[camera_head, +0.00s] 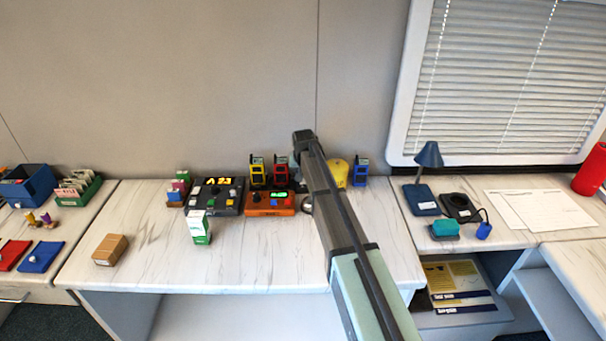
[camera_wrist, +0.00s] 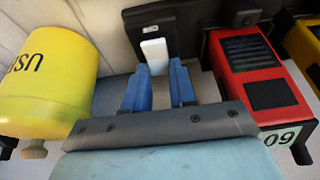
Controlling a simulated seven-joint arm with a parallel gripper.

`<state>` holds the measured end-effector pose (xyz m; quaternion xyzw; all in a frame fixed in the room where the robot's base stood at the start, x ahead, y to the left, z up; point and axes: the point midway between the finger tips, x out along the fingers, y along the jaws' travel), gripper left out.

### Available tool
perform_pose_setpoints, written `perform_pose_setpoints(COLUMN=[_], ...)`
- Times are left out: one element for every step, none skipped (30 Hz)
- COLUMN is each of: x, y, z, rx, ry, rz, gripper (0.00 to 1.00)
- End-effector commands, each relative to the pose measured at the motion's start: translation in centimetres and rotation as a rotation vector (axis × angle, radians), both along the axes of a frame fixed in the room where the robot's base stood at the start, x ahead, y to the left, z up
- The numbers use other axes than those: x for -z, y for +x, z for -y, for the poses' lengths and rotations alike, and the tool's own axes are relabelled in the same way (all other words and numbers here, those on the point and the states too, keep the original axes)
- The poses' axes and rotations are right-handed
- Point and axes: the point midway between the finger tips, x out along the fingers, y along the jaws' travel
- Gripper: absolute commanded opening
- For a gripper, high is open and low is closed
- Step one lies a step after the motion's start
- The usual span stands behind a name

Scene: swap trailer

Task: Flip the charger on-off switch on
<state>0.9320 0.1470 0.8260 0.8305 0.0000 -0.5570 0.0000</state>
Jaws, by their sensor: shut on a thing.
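In the wrist view, the white charger switch (camera_wrist: 155,52) stands on a dark box at the charger (camera_wrist: 196,50). My gripper (camera_wrist: 158,72) has its two blue fingers on either side of the switch's lower end and is shut on it. Their exact contact is hard to see. A red handset (camera_wrist: 256,68) stands in the charger just to the right. In the head view, my arm hides the switch and my gripper; the red handset (camera_head: 281,169) and yellow handset (camera_head: 258,171) show left of the arm, a blue handset (camera_head: 361,170) to its right.
A yellow container (camera_wrist: 48,82) stands close on the left in the wrist view and partly behind my arm in the head view (camera_head: 340,170). An orange box (camera_head: 268,208), a dark control box (camera_head: 215,190) and a green-white carton (camera_head: 199,228) stand left on the bench (camera_head: 150,265).

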Motion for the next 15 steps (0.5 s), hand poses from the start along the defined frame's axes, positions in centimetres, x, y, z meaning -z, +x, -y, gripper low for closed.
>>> perform_pose_setpoints(x=[-0.01, -0.01, 0.01, 0.0, 0.01, 0.03, 0.05, 0.06, 0.09, 0.11, 0.14, 0.17, 0.19, 0.21, 0.23], y=[0.19, 0.31, 0.46, 0.6, 0.71, 0.85, 0.94, 1.01, 1.09, 1.12, 1.14, 1.16, 1.14, 1.15, 1.1], z=[-0.01, -0.01, -0.02, -0.03, -0.04, -0.06, -0.08, -0.08, -0.08, -0.07, -0.07, -0.07, -0.06, -0.07, -0.06], rx=[0.0, 0.0, 0.0, 0.0, 0.0, 0.0, 0.0, 0.0, -0.001, -0.001, -0.001, 0.0, 0.0, 0.0, 0.0], ry=[0.0, 0.0, -0.001, -0.001, -0.001, 0.0, 0.0, 0.0, 0.0, 0.0, 0.0, 0.0, 0.0, 0.0, 0.0], rz=[-0.01, -0.02, -0.04, -0.057, -0.077, -0.106, -0.128, -0.148, -0.176, -0.196, -0.214, -0.235, -0.249, -0.26, -0.274], gripper=[0.0, 0.0, 0.0, 0.0, 0.0, 0.0, 0.0, 0.0, 0.0, 0.0, 0.0, 0.0, 0.0, 0.0, 0.0])
